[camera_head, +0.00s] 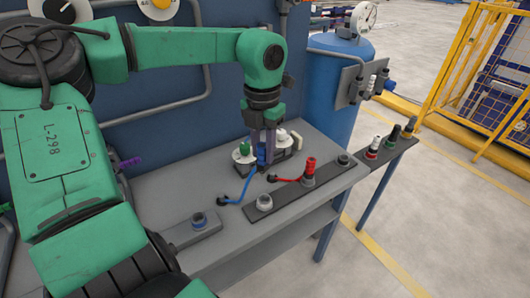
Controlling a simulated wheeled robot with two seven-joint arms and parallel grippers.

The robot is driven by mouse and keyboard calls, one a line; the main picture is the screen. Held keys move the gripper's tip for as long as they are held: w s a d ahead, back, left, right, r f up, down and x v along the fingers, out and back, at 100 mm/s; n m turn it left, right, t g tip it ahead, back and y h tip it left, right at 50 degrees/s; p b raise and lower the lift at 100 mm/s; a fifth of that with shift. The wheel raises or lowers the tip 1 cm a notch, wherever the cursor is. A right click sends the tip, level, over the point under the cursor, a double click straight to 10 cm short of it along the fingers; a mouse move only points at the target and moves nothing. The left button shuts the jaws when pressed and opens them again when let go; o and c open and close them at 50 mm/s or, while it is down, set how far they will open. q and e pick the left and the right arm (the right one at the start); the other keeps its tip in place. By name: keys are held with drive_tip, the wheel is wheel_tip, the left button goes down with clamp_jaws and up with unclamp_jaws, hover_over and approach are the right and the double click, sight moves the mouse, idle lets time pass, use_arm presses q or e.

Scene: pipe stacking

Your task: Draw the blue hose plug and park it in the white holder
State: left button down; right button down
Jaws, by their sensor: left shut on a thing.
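My left gripper (264,139) reaches down over the back of the grey bench. It is shut on the blue hose plug (261,157), which is upright and partly hidden by the fingers. A blue hose (243,190) runs from the plug down to a dark fitting on the bench. White round pieces stand beside the plug: one with a green top (243,154) to its left, another (284,141) to its right, partly behind the fingers. I cannot tell which one is the white holder, or whether the plug is seated. My right gripper is not in view.
A dark strip (283,195) with several sockets lies in front, with a red plug (310,166) standing in it and a red hose (286,180). A side shelf (383,158) at right carries coloured plugs. A blue tank (333,95) stands behind.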

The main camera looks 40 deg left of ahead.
use_arm(q)
drive_tip(key=shift+w+d, duration=0.15)
drive_tip(key=shift+d, duration=0.1)
drive_tip(key=shift+f+b, duration=0.35)
wheel_tip(320, 180, down, 8)
drive_tip(key=b, duration=0.5)
drive_tip(key=shift+f+b, duration=0.2)
drive_tip(key=shift+b, duration=0.15)
drive_tip(key=shift+a, duration=0.1)
drive_tip(key=shift+f+b, duration=0.65)
drive_tip(key=shift+f+b, duration=0.85)
drive_tip(key=shift+f, duration=0.1)
drive_tip(key=c, duration=0.5)
unclamp_jaws()
drive_tip(key=shift+r, duration=0.1)
